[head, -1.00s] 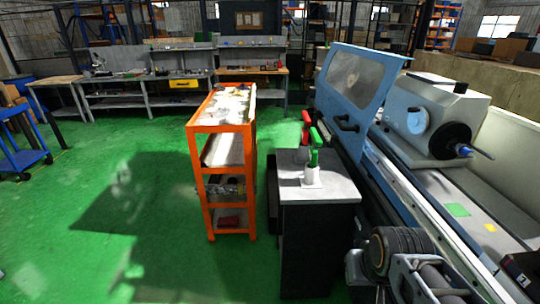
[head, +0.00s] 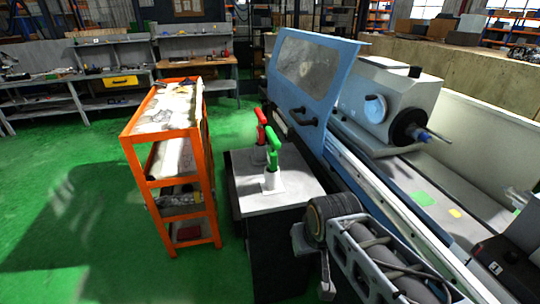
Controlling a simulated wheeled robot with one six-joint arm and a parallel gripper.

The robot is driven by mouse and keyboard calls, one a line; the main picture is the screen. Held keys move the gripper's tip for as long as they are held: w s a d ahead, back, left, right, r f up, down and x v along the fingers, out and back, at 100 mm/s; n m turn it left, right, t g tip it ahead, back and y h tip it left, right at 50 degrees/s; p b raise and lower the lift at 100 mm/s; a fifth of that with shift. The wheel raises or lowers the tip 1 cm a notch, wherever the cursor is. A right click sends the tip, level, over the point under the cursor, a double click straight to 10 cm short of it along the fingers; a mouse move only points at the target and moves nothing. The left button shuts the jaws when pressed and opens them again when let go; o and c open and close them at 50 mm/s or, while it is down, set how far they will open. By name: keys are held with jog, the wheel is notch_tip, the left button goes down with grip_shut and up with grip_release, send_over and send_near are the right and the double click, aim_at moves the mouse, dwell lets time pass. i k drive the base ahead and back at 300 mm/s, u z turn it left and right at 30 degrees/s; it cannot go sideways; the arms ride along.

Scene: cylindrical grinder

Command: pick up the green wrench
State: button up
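The green wrench (head: 273,150) stands upright in a white holder (head: 273,181) on a grey-topped dark cabinet (head: 295,196), near the middle of the head view. A red tool (head: 262,128) stands upright just behind and to the left of it, in a similar light holder. My arm shows at the lower right, in front of the machine and apart from the wrench.
An orange shelf cart (head: 181,132) stands left of the cabinet. The blue and white grinder (head: 385,100), with its windowed door (head: 310,65), runs along the right side. Workbenches (head: 95,75) line the back. Green floor at the left is clear.

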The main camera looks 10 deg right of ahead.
aim_at(274, 144)
jog(key=z, duration=0.05)
jog(key=k, duration=1.05)
jog(key=u, duration=0.9)
jog(key=i, duration=1.9)
jog(key=z, duration=0.55)
